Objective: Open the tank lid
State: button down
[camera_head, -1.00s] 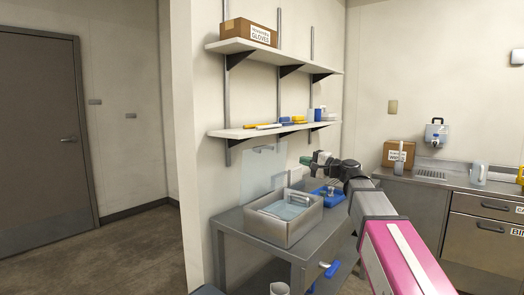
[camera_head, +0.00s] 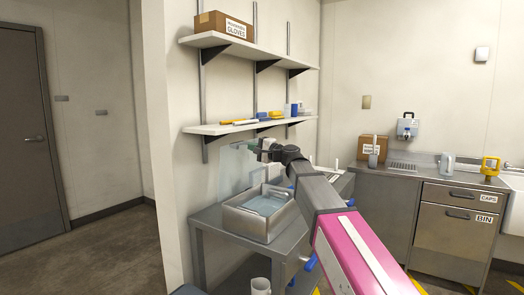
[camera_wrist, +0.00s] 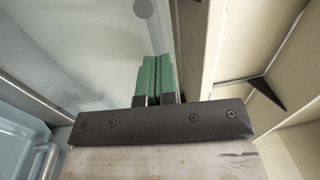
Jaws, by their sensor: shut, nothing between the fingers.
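The tank (camera_head: 248,226) is a grey open-topped basin with water in it, on a metal table. Its clear lid (camera_head: 237,172) stands upright along the back of the tank, near the wall, and the tank's top is uncovered. My gripper (camera_head: 256,143) is above the tank, near the lid's top right in the picture. In the wrist view, the green fingers of my gripper (camera_wrist: 157,70) are pressed together with nothing between them. A clear panel, likely the lid (camera_wrist: 65,50), fills the upper left there. I cannot tell whether the fingers touch it.
Two wall shelves hang above the tank; the lower shelf (camera_head: 215,129) is close to my gripper. A glove box (camera_head: 224,24) sits on the upper one. A counter (camera_head: 395,172) with a cardboard box stands at the right. Floor is free at the left.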

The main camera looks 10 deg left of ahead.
jog(key=shift+w+a+r, duration=0.1)
jog(key=shift+w+a, duration=0.15)
jog(key=shift+a, duration=0.4)
jog(key=shift+a, duration=0.1)
jog(key=x, duration=0.4)
jog(key=shift+w+a, duration=0.1)
jog(key=shift+a, duration=0.1)
